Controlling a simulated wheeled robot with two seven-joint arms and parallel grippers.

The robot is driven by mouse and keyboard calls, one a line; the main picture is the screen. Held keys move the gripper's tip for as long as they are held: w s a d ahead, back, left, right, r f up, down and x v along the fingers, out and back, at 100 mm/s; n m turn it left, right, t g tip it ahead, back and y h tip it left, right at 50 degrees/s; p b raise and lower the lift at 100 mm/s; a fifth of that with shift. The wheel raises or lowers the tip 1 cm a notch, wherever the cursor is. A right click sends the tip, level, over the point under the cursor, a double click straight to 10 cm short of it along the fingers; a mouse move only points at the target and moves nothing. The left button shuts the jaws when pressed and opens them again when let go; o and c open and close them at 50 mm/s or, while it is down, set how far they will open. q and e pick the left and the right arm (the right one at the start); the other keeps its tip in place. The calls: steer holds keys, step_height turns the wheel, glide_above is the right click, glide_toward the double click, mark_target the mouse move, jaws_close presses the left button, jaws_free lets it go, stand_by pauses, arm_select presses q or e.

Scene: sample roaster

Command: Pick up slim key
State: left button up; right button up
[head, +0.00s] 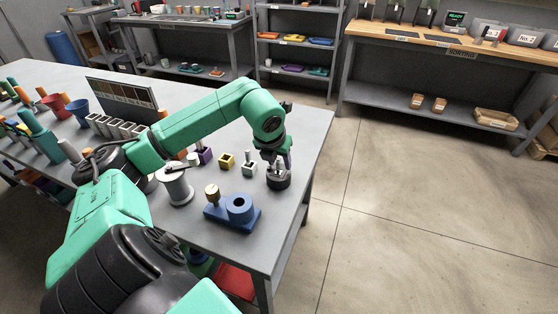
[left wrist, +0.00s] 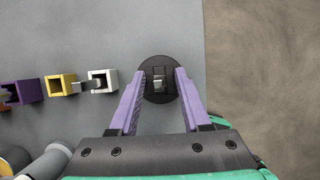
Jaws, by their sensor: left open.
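A small grey metal piece (left wrist: 159,82), which looks like the slim key, stands in a round black base (left wrist: 158,60) near the table's right edge. The base also shows in the head view (head: 279,182), below my left gripper (head: 282,162). In the left wrist view, the purple fingers of my left gripper (left wrist: 159,73) are open, one on each side of the grey piece. Nothing is visibly clamped. How high the fingertips are above the base is hard to tell. My right gripper is not in view.
Left of the base stand a white square socket (head: 249,169), a yellow one (head: 227,160) and a purple one (head: 205,155). A blue block with a round ring (head: 239,208) and a spool (head: 175,187) stand nearer. The table's right edge is close; open floor lies beyond.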

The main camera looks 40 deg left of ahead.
arm_select(q)
steer(key=shift+a, duration=0.15)
steer(key=shift+c, duration=0.9)
steer(key=c, duration=0.5)
jaws_close()
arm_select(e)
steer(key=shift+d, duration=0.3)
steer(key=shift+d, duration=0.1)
arm_select(q)
steer(key=shift+r, duration=0.1)
